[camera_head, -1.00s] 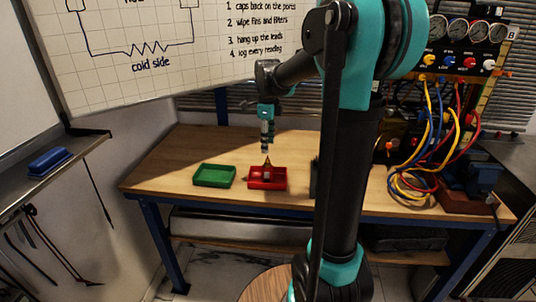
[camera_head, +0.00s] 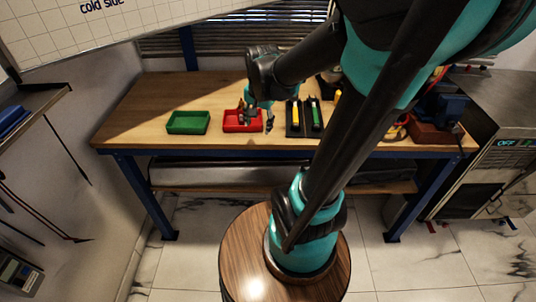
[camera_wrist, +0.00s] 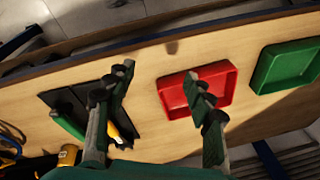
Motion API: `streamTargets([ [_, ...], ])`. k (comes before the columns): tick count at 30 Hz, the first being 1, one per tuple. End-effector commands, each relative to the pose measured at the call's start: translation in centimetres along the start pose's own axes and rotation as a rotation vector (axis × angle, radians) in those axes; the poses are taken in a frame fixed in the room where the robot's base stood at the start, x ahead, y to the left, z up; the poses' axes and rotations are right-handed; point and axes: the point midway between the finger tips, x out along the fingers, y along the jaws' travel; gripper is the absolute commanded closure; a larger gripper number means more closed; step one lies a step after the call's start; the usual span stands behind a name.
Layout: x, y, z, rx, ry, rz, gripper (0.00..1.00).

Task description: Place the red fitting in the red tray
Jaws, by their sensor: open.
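The red tray (camera_head: 230,127) sits on the workbench, right of the green tray. It also shows in the wrist view (camera_wrist: 222,74), partly covered by one finger. I cannot make out the red fitting for certain; a small greyish shape in the red tray in the head view cannot be told apart from my finger. My gripper (camera_head: 259,117) is at the right part of the red tray in the head view. In the wrist view its fingers (camera_wrist: 160,92) are wide apart with nothing between them, one over the red tray and one over the black holder.
The green tray (camera_head: 188,122) looks empty. A black holder (camera_head: 294,129) with a green and a yellow item stands right of the red tray. A yellow-and-black object (camera_wrist: 68,155) lies near the holder. The bench front between trays and edge is clear.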

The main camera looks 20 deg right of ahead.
Motion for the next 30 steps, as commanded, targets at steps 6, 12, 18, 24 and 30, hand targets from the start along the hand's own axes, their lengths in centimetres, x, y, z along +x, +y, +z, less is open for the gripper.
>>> streamTargets([
  [6, 3.1, 5.1, 4.7, -0.466, 0.077, -0.040, 0.47],
  [12, 4.5, 7.4, 6.8, -0.698, 0.122, -0.045, 0.47],
  [18, 4.7, 7.7, 7.1, -0.741, 0.130, -0.044, 0.47],
  [24, 4.7, 7.6, 7.1, -0.739, 0.129, -0.044, 0.47],
  [30, 4.7, 7.6, 7.1, -0.738, 0.129, -0.044, 0.47],
])
